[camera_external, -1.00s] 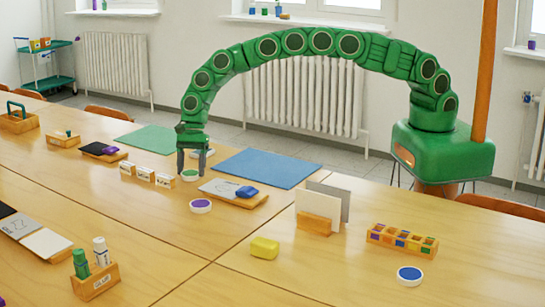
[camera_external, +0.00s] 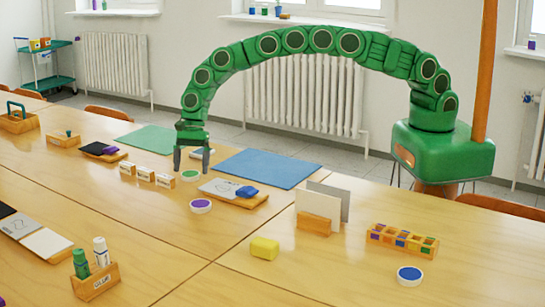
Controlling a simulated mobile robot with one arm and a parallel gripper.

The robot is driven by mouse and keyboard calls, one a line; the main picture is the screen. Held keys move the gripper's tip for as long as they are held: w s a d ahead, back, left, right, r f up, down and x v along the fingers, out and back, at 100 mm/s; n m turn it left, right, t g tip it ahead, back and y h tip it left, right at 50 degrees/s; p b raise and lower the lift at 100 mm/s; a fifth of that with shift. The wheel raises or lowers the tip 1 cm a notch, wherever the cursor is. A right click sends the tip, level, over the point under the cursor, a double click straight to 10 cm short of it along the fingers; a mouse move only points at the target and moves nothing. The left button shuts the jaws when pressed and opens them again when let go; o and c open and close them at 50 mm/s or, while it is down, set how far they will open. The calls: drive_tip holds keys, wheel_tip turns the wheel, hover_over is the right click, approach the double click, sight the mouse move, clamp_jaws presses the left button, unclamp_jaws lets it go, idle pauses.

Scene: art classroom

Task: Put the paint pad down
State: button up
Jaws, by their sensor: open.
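A round white paint pad with a green top (camera_external: 190,175) lies flat on the table, to the right of the small labelled wooden blocks. My gripper (camera_external: 191,169) is open, with its two dark fingers pointing down around and just above this pad. I cannot tell whether a finger still touches it. A purple paint pad (camera_external: 201,206) lies a little in front of it. A blue paint pad (camera_external: 409,276) lies at the right front of the table.
A blue mat (camera_external: 267,168) and a green mat (camera_external: 151,138) lie behind. A board with a blue item (camera_external: 246,191) is right of the gripper. Small labelled blocks (camera_external: 146,175) stand close on the left. A yellow block (camera_external: 264,248) and a card holder (camera_external: 317,224) are further right.

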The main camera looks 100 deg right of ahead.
drive_tip(key=v, duration=1.1)
drive_tip(key=s+a+r+n+g+y, duration=0.1)
drive_tip(key=s+a+r+n, duration=0.6)
drive_tip(key=s+a+r, duration=0.45)
drive_tip(key=s+a+r+n+g, duration=0.1)
drive_tip(key=s+r+n, duration=0.2)
drive_tip(key=s+r, duration=0.3)
drive_tip(key=s+a+r+n, duration=0.2)
drive_tip(key=s+r+n, duration=0.15)
drive_tip(key=s, duration=0.45)
drive_tip(key=s+d+n+h, duration=0.2)
drive_tip(key=s+d+n, duration=0.1)
drive_tip(key=s, duration=1.5)
drive_tip(key=s+d+n+g+h, duration=0.1)
drive_tip(key=s+d+n+h, duration=0.2)
drive_tip(key=s, duration=1.6)
drive_tip(key=n, duration=0.3)
drive_tip(key=shift+d+g, duration=0.3)
drive_tip(key=shift+d, duration=0.05)
